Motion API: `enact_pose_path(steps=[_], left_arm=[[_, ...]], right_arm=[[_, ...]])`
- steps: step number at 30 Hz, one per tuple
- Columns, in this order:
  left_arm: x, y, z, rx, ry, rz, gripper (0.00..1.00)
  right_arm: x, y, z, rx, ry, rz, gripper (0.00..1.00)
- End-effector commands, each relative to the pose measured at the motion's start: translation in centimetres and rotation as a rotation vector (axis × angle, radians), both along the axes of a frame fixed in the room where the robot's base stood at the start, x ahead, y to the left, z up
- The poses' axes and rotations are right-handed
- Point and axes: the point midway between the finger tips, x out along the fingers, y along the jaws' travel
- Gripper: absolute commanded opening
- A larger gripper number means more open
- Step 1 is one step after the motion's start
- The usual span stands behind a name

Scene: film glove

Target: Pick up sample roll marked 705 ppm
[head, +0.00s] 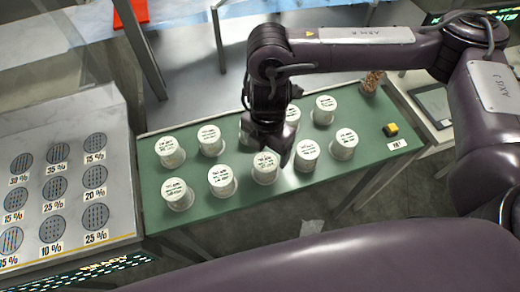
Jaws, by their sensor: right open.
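Several white sample rolls with printed lids stand in two rows on a green-topped bench (230,213). Their print is too small to read, so I cannot tell which is marked 705 ppm. My right gripper (281,154) is open, pointing down over the middle of the rows. It is close behind the front-row middle roll (265,172) and the roll to its right (307,155); I cannot tell whether it touches either. It partly hides a back-row roll (246,127) and another back-row roll (292,116). My left gripper is out of view.
A grey panel (115,130) with round perforated discs and percent labels lies left of the bench. A small yellow-and-dark block (390,130) and a jar of brownish bits (372,82) stand at the bench's right end. Other rolls stand close on both sides of my gripper.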

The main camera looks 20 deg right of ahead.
Motion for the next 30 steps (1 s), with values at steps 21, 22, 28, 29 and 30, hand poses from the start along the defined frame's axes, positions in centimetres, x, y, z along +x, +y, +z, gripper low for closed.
enact_pose_path(steps=[21, 22, 28, 29, 30], left_arm=[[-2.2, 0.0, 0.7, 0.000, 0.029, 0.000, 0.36], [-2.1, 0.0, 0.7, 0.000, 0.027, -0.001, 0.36], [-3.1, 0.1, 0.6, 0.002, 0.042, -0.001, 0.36], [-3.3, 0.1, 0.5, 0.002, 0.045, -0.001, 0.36], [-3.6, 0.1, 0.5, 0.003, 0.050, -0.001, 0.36]], right_arm=[[0.0, 0.4, -7.4, 0.002, 0.001, 0.002, 0.79], [0.0, 0.4, -7.5, 0.002, 0.000, 0.002, 0.79], [0.0, 0.4, -7.5, 0.002, 0.000, 0.003, 0.72], [0.0, 0.4, -7.5, 0.002, 0.000, 0.003, 0.68], [0.0, 0.4, -7.5, 0.001, 0.000, 0.003, 0.63]])
